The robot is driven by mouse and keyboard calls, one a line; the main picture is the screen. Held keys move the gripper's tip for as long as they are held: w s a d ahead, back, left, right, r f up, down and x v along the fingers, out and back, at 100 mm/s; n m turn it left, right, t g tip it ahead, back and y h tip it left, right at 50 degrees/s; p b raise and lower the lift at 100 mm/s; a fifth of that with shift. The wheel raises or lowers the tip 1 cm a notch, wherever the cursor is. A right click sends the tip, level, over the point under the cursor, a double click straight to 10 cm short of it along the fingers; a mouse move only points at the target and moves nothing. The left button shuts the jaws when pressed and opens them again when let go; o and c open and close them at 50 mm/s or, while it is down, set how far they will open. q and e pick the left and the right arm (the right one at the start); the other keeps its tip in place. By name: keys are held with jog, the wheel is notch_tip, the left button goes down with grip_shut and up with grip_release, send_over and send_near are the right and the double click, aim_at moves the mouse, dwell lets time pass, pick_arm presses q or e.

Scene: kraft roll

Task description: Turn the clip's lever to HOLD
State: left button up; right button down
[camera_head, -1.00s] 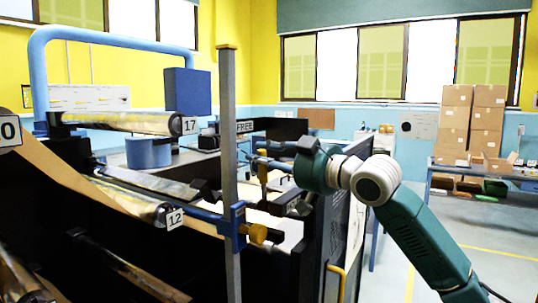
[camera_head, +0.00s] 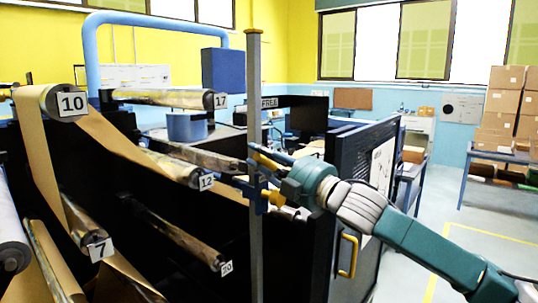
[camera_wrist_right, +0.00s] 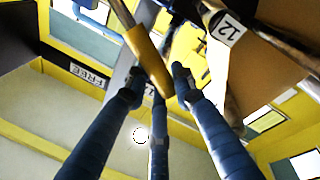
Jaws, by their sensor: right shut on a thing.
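The blue clip (camera_head: 254,188) sits on a grey vertical post (camera_head: 255,130), beside the roller end marked 12. A yellow-gripped lever (camera_head: 268,161) shows at the clip in the head view, slanting down to the right. In the right wrist view the yellow grip (camera_wrist_right: 147,58) passes between my dark blue fingers. My right gripper (camera_head: 282,163) is shut on it; its fingertips (camera_wrist_right: 157,82) lie around the grip. A FREE label (camera_head: 269,102) is behind the post and shows upside down in the right wrist view (camera_wrist_right: 88,76). I see no HOLD label. My left gripper is out of view.
Rollers marked 10 (camera_head: 72,102), 7 (camera_head: 98,249), 12 (camera_head: 207,182) and 17 (camera_head: 221,100) stand left of the post, with kraft paper over some. A dark panel with a yellow handle (camera_head: 347,255) is under my right arm. Open floor lies at the right.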

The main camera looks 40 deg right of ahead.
jog(key=shift+s+a+f+n+b, duration=0.1)
jog(key=shift+a+f+n+b, duration=0.2)
jog(key=shift+f, duration=0.3)
jog(key=shift+a+f+n+b, duration=0.25)
jog(key=shift+f+n, duration=0.15)
jog(key=shift+f, duration=0.15)
jog(key=shift+a+f+n+y+b, duration=0.3)
jog(key=shift+f+n+y+b, duration=0.25)
jog(key=shift+n, duration=0.25)
jog(key=c, duration=1.5)
grip_release()
jog(key=shift+s, duration=0.1)
jog(key=shift+o, duration=0.3)
jog(key=shift+s+a+r, duration=0.1)
jog(key=shift+r, duration=0.05)
jog(key=shift+d, duration=0.2)
jog(key=shift+d, duration=0.1)
